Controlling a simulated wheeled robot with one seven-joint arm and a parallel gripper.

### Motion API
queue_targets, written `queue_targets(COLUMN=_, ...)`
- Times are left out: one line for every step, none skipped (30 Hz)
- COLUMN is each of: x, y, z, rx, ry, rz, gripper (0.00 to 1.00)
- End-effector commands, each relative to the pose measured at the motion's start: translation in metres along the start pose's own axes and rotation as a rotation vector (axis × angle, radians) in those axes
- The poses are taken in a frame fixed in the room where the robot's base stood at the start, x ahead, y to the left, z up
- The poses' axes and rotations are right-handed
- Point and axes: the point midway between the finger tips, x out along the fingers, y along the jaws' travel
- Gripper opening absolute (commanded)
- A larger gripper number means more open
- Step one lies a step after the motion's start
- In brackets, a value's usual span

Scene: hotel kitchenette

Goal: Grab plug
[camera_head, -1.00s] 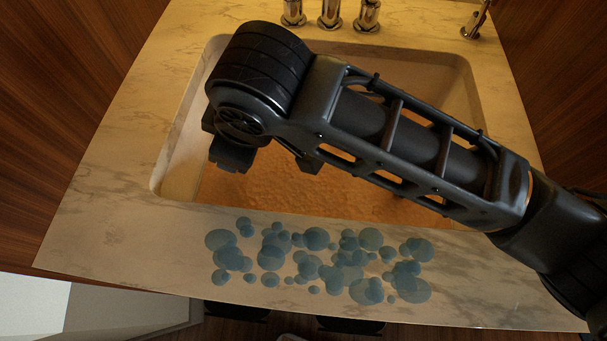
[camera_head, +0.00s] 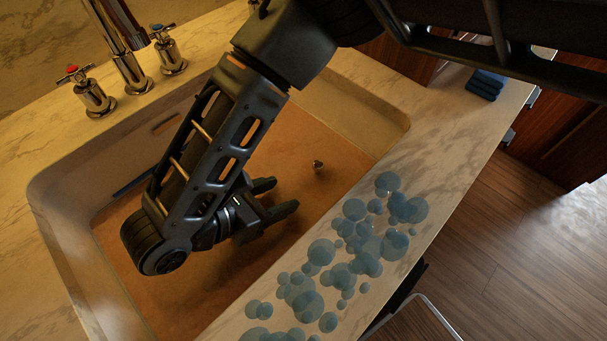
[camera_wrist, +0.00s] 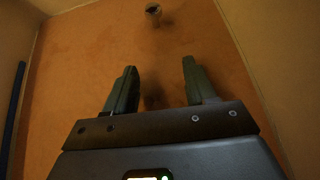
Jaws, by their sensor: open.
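A small round metallic plug (camera_head: 318,166) rests on the brownish floor of the sink (camera_head: 365,158), toward its right part in the head view. In the wrist view the plug (camera_wrist: 153,10) shows at the top edge, beyond my fingertips and roughly centred between them. My gripper (camera_head: 281,196) is down inside the sink, its two fingers apart and pointing toward the plug. In the wrist view my gripper (camera_wrist: 159,68) has nothing between its fingers. The plug is clear of the fingers, with a gap of bare sink floor between.
The sink walls stand close around my arm. A faucet (camera_head: 131,72) with a red-marked and a blue-marked handle stands at the back left. Bluish translucent bubbles (camera_head: 365,245) cover the front counter strip. Folded dark blue cloths (camera_head: 485,84) lie on the counter at the right.

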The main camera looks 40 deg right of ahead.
Motion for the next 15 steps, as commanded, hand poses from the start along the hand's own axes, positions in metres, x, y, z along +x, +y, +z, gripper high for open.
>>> queue_targets(x=0.011, y=0.0, z=0.009, rx=-0.001, ry=-0.046, rz=0.005, gripper=0.55)
queue_targets(x=0.017, y=0.0, z=0.014, rx=-0.002, ry=-0.072, rz=0.007, gripper=0.55)
queue_targets(x=0.024, y=0.0, z=0.019, rx=-0.004, ry=-0.1, rz=0.01, gripper=0.55)
queue_targets(x=0.028, y=0.0, z=0.023, rx=-0.005, ry=-0.116, rz=0.011, gripper=0.55)
queue_targets(x=0.031, y=-0.001, z=0.026, rx=-0.006, ry=-0.13, rz=0.012, gripper=0.55)
queue_targets(x=0.036, y=-0.001, z=0.029, rx=-0.007, ry=-0.144, rz=0.012, gripper=0.55)
queue_targets(x=0.039, y=-0.001, z=0.03, rx=-0.007, ry=-0.15, rz=0.013, gripper=0.55)
queue_targets(x=0.042, y=-0.001, z=0.032, rx=-0.007, ry=-0.154, rz=0.013, gripper=0.55)
queue_targets(x=0.047, y=-0.002, z=0.033, rx=-0.008, ry=-0.157, rz=0.012, gripper=0.55)
queue_targets(x=0.05, y=-0.002, z=0.033, rx=-0.008, ry=-0.157, rz=0.011, gripper=0.55)
queue_targets(x=0.053, y=-0.002, z=0.034, rx=-0.008, ry=-0.156, rz=0.011, gripper=0.55)
queue_targets(x=0.057, y=-0.002, z=0.034, rx=-0.008, ry=-0.156, rz=0.012, gripper=0.55)
queue_targets(x=0.06, y=-0.002, z=0.035, rx=-0.008, ry=-0.155, rz=0.011, gripper=0.55)
queue_targets(x=0.062, y=-0.002, z=0.035, rx=-0.008, ry=-0.155, rz=0.011, gripper=0.55)
queue_targets(x=0.064, y=-0.002, z=0.036, rx=-0.008, ry=-0.154, rz=0.012, gripper=0.55)
